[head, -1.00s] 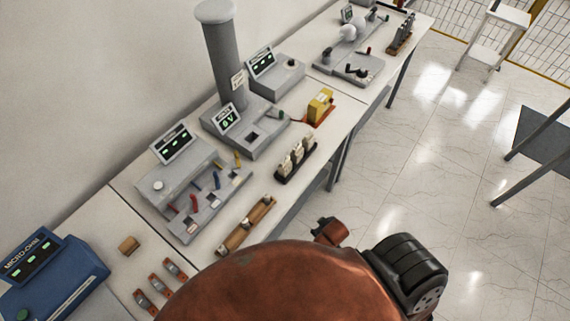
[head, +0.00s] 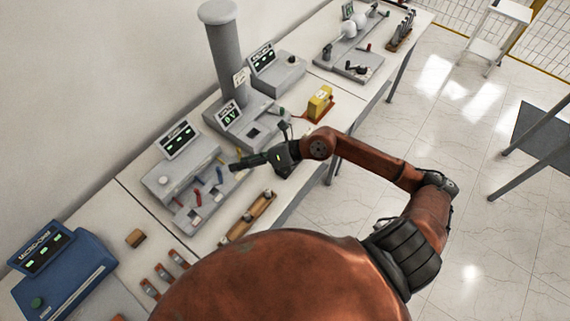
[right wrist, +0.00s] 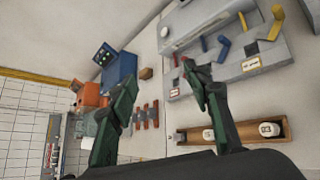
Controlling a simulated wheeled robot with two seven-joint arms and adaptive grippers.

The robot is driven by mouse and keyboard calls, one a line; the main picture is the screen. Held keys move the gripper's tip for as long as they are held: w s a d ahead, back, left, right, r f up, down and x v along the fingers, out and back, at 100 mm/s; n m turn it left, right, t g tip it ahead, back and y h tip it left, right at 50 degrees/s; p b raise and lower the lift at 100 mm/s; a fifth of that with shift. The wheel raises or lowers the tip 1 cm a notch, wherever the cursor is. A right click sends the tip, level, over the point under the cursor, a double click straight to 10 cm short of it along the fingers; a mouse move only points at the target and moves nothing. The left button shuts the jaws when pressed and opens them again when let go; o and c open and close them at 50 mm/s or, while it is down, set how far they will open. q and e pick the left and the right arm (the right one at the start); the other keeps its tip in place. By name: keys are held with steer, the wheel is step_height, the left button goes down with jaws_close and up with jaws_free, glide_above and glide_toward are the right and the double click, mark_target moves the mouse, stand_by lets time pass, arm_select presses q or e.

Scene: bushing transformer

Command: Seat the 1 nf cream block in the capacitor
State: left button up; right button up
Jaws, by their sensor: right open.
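My right gripper (head: 240,163) reaches in from the right above the bench, over the front grey unit. Its fingers are apart with nothing between them in the right wrist view (right wrist: 160,78). A grey unit (head: 228,116) with a tall column (head: 226,58) and a dark square opening stands behind the gripper. I cannot tell which fixture is the capacitor. My left gripper is not in view.
The front grey unit (head: 184,205) has coloured levers. A wooden tray (head: 237,233) with pale cylinders lies along the bench edge and shows in the right wrist view (right wrist: 240,134). A yellow block (head: 320,101) and blue meter (head: 60,262) flank the area.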

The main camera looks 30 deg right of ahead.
steer(key=w+d+f+n+g+h, duration=0.1)
steer(key=d+f+h, duration=0.4)
steer(key=d, duration=0.5)
steer(key=w+d+f+n+g+h, duration=0.15)
steer(key=d+f+h, duration=0.3)
steer(key=d, duration=0.45)
steer(key=shift+m+y, duration=0.35)
steer(key=p+x, duration=0.1)
steer(key=x, duration=0.1)
steer(key=p+x, duration=0.1)
steer(key=x, duration=0.3)
steer(key=shift+s+f+p, duration=0.3)
steer(key=shift+s+p, duration=0.05)
steer(key=shift+p, duration=0.05)
steer(key=shift+w+a+f, duration=0.15)
steer(key=shift+f, duration=0.25)
jaws_close()
